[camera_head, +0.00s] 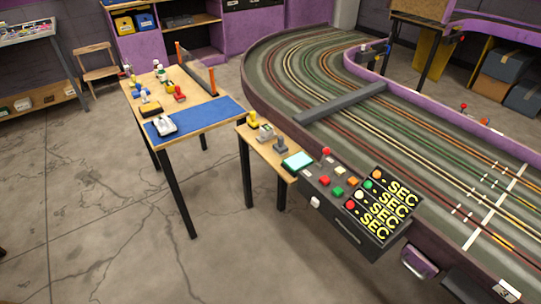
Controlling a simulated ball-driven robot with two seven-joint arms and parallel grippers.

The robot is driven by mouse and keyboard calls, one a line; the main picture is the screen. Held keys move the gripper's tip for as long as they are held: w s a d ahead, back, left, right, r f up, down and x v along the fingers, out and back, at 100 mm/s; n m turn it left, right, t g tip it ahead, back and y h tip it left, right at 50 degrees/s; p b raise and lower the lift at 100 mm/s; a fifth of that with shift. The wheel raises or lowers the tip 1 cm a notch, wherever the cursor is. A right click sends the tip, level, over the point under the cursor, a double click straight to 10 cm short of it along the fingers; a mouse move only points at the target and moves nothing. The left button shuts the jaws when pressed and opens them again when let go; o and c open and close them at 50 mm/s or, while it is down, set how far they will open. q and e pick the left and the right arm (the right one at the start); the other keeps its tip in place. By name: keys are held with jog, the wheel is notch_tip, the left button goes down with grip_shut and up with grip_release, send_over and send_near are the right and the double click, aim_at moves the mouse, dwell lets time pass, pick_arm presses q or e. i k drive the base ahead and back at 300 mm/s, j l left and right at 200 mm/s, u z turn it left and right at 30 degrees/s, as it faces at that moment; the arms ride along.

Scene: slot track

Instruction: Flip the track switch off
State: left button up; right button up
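A dark control box (318,186) is fixed at the near side of the slot track (335,70), right of the picture's middle. Its top carries several coloured buttons, with a red button (324,182) and a green button (338,191) among them. A red-knobbed part (326,152) stands at its back left edge. Yellow "SEC" lettering (386,212) marks its right part. I cannot tell which of these controls is the track switch, nor its position. Neither of my grippers is in view.
A small wooden shelf (262,147) left of the box holds hand controllers and a pale cyan pad (298,161). A wooden table with a blue mat (197,118) stands further left, with small figures and toy cars. The concrete floor in front is clear.

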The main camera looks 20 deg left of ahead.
aim_at(326, 151)
jog(key=u, duration=0.25)
jog(key=i+z, duration=0.1)
jog(key=i, duration=0.3)
jog(key=i+j+z, duration=0.1)
jog(key=i, duration=0.35)
jog(key=j, duration=0.1)
